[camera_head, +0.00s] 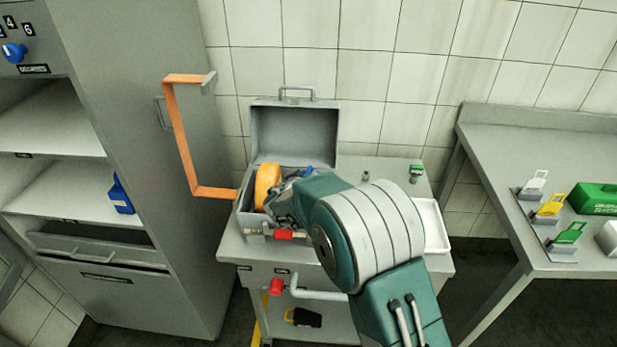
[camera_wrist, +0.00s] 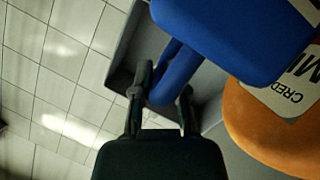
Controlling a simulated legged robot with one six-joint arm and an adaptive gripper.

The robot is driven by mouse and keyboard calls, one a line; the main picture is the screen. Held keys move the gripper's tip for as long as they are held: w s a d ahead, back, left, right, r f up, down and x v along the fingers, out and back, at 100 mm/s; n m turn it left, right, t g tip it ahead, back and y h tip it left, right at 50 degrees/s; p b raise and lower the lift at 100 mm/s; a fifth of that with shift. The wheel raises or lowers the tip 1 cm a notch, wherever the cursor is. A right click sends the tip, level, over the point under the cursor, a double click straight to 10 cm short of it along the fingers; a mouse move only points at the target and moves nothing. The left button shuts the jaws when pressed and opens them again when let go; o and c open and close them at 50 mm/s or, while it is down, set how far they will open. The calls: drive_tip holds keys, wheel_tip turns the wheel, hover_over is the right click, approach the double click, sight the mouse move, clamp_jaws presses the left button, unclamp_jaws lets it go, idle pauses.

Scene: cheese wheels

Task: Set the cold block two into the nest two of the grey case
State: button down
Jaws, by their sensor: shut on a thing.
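The grey case (camera_head: 292,138) stands open on a cart, its lid raised at the back. My gripper (camera_wrist: 160,97) is shut on the blue handle of a blue cold block (camera_wrist: 225,35). The block's number cannot be read. In the head view only a small blue part (camera_head: 311,170) shows behind my arm, at the case's right side. An orange cheese wheel (camera_head: 267,186) sits in the left part of the case; it also shows in the wrist view (camera_wrist: 265,125), close beside the block. My arm hides the nests, and whether the block touches the case floor cannot be told.
Another blue block (camera_head: 121,194) stands on a shelf of the cabinet at left. An orange bar-like handle (camera_head: 180,135) rises left of the case. A white tray (camera_head: 431,225) lies at the cart's right. A table (camera_head: 500,150) with tags and a green box (camera_head: 594,198) is further right.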

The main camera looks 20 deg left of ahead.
drive_tip(key=shift+f, duration=0.2)
idle(0.3)
drive_tip(key=c, duration=0.6)
unclamp_jaws()
drive_tip(key=shift+f, duration=0.2)
